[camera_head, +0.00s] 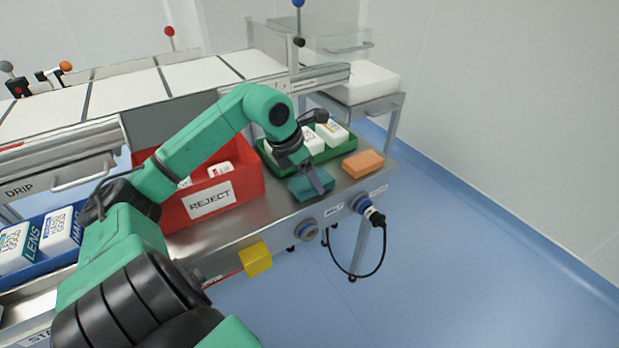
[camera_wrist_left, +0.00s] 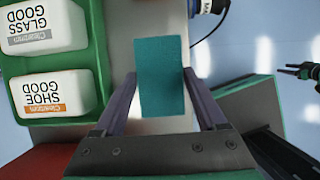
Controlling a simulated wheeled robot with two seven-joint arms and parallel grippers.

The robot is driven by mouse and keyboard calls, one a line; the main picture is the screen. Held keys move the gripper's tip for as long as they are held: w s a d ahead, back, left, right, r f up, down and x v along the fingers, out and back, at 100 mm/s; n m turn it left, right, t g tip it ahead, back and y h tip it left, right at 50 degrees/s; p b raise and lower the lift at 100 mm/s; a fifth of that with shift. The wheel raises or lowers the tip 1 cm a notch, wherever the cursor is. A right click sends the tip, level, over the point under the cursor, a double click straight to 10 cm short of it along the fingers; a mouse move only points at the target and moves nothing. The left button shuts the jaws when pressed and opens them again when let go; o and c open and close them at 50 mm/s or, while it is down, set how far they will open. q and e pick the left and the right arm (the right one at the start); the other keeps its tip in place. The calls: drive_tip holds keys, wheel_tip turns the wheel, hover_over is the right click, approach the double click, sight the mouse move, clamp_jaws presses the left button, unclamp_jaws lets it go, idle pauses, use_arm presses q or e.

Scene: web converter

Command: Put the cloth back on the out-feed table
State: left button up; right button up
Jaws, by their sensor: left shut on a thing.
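A teal cloth (camera_head: 309,188), folded into a flat block, is at the front edge of the steel table (camera_head: 262,212), right of the red reject bin. My left gripper (camera_head: 318,180) reaches down over it from above and is shut on it. In the left wrist view the cloth (camera_wrist_left: 160,75) lies between the two fingers of my left gripper (camera_wrist_left: 163,98). Whether the cloth touches the table top or hangs just above it, I cannot tell. Dark prongs, seemingly my right gripper (camera_wrist_left: 300,70), show small at the right of the wrist view.
The red reject bin (camera_head: 250,180) is at left. A blue plug (camera_head: 372,214) with a hanging cable juts from the table front.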

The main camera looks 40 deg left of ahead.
use_arm(q)
drive_tip(key=shift+f, duration=0.4)
drive_tip(key=o, duration=1.1)
drive_tip(key=shift+o, duration=0.2)
drive_tip(key=v, duration=1.2)
